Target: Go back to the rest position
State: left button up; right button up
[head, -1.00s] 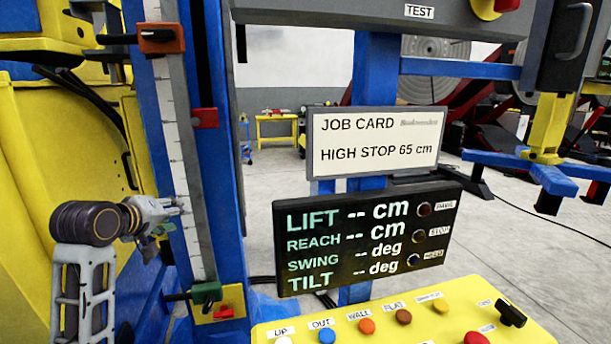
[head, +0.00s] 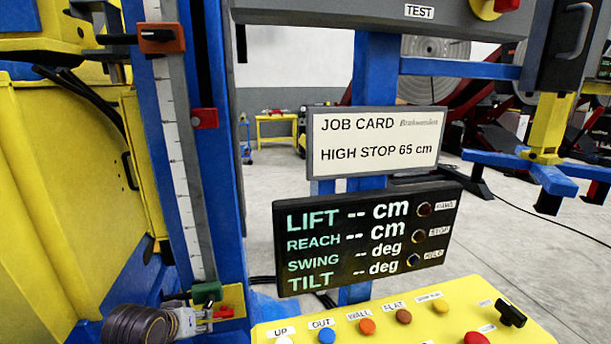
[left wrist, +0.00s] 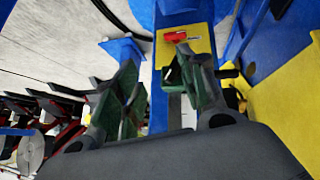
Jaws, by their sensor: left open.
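My left gripper (head: 200,319) is low at the left of the head view, in front of the foot of the blue column (head: 215,200). It is open and nothing shows between its fingers. In the left wrist view the two fingers (left wrist: 153,85) stand apart, with a red handle (left wrist: 175,37) on a yellow plate beyond them. In the head view the green block (head: 207,292) at the bottom of the scale is just above the gripper; I cannot tell whether they touch. My right gripper is not in view.
A yellow button panel (head: 400,325) stands right of the gripper, under the black readout (head: 365,240). The job card (head: 375,140) reads HIGH STOP 65 cm. An orange block (head: 161,38) and a red block (head: 205,118) sit higher on the scale. A yellow machine body (head: 60,200) is at the left.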

pick_arm(q)
jog(key=s+d+f+m+g, duration=0.2)
jog(key=s+f, duration=0.5)
jog(key=s, duration=0.2)
jog(key=s+d+f+m+g, duration=0.2)
jog(key=s+d+f+m, duration=0.1)
jog(key=s+f, duration=0.5)
notch_tip(320, 180, down, 31)
jog(key=s+a+g, duration=0.1)
jog(key=s+a, duration=0.2)
jog(key=s+a+f, duration=0.3)
jog(key=s+f, duration=0.7)
jog(key=s+a+f+g+y, duration=0.1)
jog(key=s+a+f, duration=0.3)
jog(key=s+f, duration=0.6)
jog(key=shift+s+a+f+m, duration=0.15)
jog(key=shift+s+a+m, duration=0.15)
jog(key=shift+s, duration=0.2)
dwell(0.5)
